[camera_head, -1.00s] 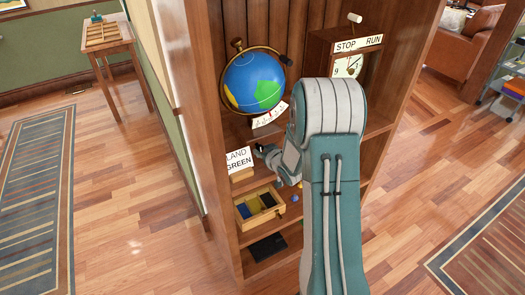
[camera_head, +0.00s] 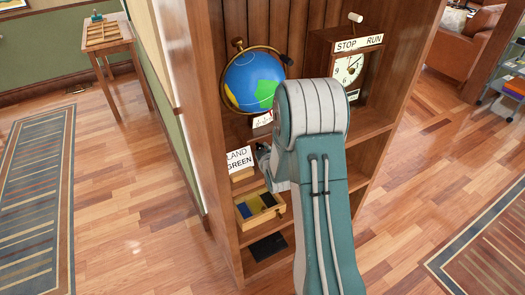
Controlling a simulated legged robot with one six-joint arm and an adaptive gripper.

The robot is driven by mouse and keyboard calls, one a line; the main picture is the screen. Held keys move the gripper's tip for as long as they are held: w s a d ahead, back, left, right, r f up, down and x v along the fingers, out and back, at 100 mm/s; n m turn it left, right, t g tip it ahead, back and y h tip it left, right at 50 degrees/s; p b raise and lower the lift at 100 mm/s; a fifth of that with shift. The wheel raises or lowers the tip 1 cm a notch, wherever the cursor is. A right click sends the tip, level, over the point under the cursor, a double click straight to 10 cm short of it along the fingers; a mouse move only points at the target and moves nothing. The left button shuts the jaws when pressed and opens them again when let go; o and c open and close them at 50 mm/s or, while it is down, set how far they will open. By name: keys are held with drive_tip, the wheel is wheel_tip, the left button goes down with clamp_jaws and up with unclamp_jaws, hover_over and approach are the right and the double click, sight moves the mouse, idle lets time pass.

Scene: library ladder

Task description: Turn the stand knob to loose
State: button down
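A blue globe with green and yellow land (camera_head: 252,82) stands on the bookcase shelf in a dark ring. A dark knob (camera_head: 238,43) sits at the ring's upper left, and a small dark piece (camera_head: 288,60) at its right. I cannot tell which of these, if either, is the stand knob. A white marked plate (camera_head: 262,120) shows below the globe, partly covered by my arm. My gripper (camera_head: 263,153) is below that plate, beside the LAND GREEN card. Only a small grey part of it shows; my arm hides the rest, including whether its fingers are apart.
The white LAND GREEN card (camera_head: 239,160) stands left of my gripper. Below is a wooden tray (camera_head: 262,221) with coloured compartments and a dark flat item (camera_head: 268,247). A clock (camera_head: 348,68) under a STOP RUN label stands to the right. The bookcase's left side panel (camera_head: 200,120) is close.

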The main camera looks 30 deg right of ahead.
drive_tip(key=shift+w+a+r, duration=0.1)
drive_tip(key=shift+w+r, duration=0.1)
idle(0.3)
drive_tip(key=shift+c, duration=1.9)
unclamp_jaws()
drive_tip(key=shift+a+f, duration=0.1)
drive_tip(key=shift+s, duration=0.1)
